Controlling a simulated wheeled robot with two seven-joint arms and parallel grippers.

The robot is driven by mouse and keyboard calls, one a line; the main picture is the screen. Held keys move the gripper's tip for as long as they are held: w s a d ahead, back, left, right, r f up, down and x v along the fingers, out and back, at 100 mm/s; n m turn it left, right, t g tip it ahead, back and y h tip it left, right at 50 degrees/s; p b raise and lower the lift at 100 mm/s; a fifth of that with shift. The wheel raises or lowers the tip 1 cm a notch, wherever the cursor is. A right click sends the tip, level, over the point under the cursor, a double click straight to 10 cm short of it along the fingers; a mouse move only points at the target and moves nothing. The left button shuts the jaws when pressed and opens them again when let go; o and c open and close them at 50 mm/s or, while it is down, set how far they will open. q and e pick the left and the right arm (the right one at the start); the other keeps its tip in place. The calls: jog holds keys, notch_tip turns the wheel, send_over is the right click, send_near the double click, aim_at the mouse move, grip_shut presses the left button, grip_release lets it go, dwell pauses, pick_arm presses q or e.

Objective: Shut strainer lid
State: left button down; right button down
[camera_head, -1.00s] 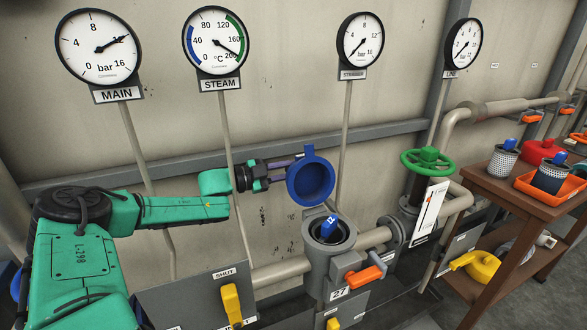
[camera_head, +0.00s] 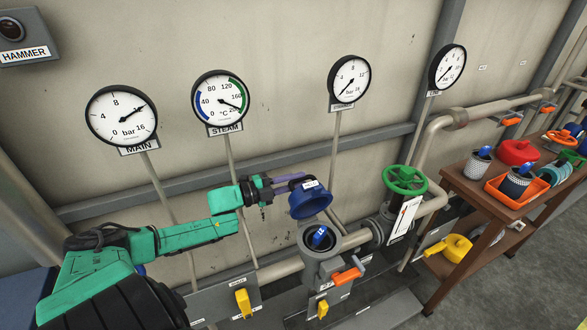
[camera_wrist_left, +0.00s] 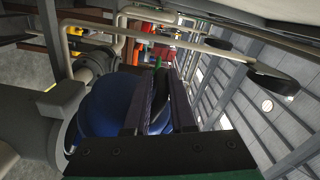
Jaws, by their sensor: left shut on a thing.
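The blue strainer lid (camera_head: 310,201) is tilted above the grey strainer body (camera_head: 322,262), apart from its open mouth. A blue-topped strainer element (camera_head: 319,236) stands inside the mouth. My left gripper (camera_head: 293,182) comes in from the left at the lid's upper edge and is shut on the lid. In the left wrist view the blue lid (camera_wrist_left: 98,118) lies beside and behind the two dark fingers (camera_wrist_left: 160,100); the exact grip point is hidden. My right gripper is not in view.
An orange-handled valve (camera_head: 347,274) and yellow handle (camera_head: 244,303) sit low around the strainer. A green handwheel (camera_head: 405,180) is to its right. A brown table (camera_head: 470,190) holds an orange tray (camera_head: 500,199) with a strainer basket. Gauges stand on thin pipes behind.

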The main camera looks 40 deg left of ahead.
pick_arm(q)
jog(key=shift+d+r+m+p, duration=0.3)
jog(key=shift+r+m, duration=0.1)
jog(key=shift+r, duration=0.15)
jog(key=c, duration=0.9)
grip_release()
jog(key=shift+s, duration=0.1)
jog(key=shift+o, duration=0.3)
jog(key=shift+s+d, duration=0.15)
jog(key=shift+d, duration=0.05)
jog(key=shift+f, duration=0.15)
jog(key=shift+s+a+f, duration=0.1)
jog(key=shift+s+a, duration=0.25)
jog(key=shift+s, duration=0.05)
jog(key=p+v, duration=0.2)
jog(key=v, duration=1.1)
jog(key=shift+s, duration=0.25)
